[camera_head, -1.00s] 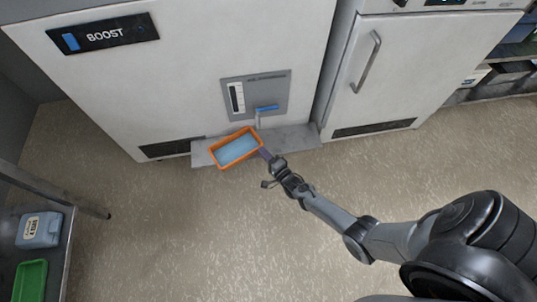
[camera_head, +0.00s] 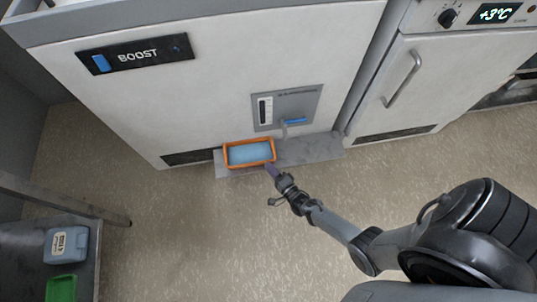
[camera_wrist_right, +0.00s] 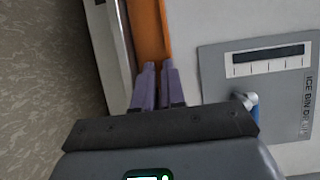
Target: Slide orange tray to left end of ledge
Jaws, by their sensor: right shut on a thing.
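The orange tray (camera_head: 249,164) with a light blue inside sits on the grey ledge (camera_head: 310,149), toward the ledge's left end, with a strip of bare ledge left of it. My right gripper (camera_head: 270,168) reaches the tray's front right corner. In the right wrist view its purple fingers (camera_wrist_right: 158,75) are close together at the orange tray wall (camera_wrist_right: 150,30), shut on it. The fingertips' exact hold is partly hidden. My left gripper is not in view.
The white machine with the BOOST panel (camera_head: 138,54) stands behind the ledge. A dispenser panel (camera_head: 287,107) with a blue lever (camera_head: 295,121) is above the ledge. A shelf at left holds a blue-grey jug (camera_head: 66,245) and a green bin (camera_head: 61,288).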

